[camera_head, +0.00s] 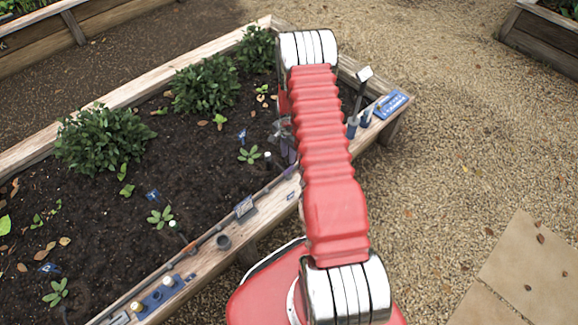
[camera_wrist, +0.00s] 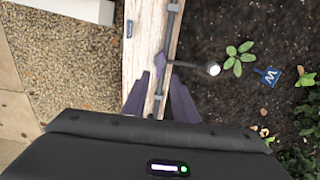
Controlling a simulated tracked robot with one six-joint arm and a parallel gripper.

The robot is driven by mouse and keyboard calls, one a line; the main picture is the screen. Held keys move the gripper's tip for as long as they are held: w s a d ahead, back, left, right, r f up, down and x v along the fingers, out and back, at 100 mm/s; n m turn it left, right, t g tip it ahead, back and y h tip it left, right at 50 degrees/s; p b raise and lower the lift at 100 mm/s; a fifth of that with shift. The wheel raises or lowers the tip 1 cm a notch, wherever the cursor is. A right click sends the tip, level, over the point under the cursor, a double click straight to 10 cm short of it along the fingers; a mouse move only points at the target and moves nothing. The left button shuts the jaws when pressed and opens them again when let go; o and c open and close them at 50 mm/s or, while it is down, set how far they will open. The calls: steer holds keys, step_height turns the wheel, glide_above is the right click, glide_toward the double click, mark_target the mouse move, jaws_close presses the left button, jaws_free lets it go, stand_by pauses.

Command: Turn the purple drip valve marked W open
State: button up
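The purple drip valve (camera_wrist: 160,64) shows as a small purple piece on the dark pipe along the bed's wooden rim, in the wrist view. It also seems to show as a purple spot on the rim in the head view (camera_head: 291,172). A blue tag marked W (camera_wrist: 267,76) stands in the soil to its right, near a seedling. My gripper (camera_wrist: 160,82) is open, with one dark finger on each side of the pipe, close to the valve. I cannot tell whether the fingers touch it. The gripper is partly hidden behind my arm in the head view (camera_head: 285,142).
Hand tools (camera_head: 358,124) and a blue sign (camera_head: 391,104) are at the far corner. Bushy plants (camera_head: 100,138) grow in the bed. Gravel (camera_head: 460,150) lies clear at right.

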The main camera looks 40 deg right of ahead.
mark_target(289, 171)
steer(key=shift+f, duration=4.2)
steer(key=shift+c, duration=0.2)
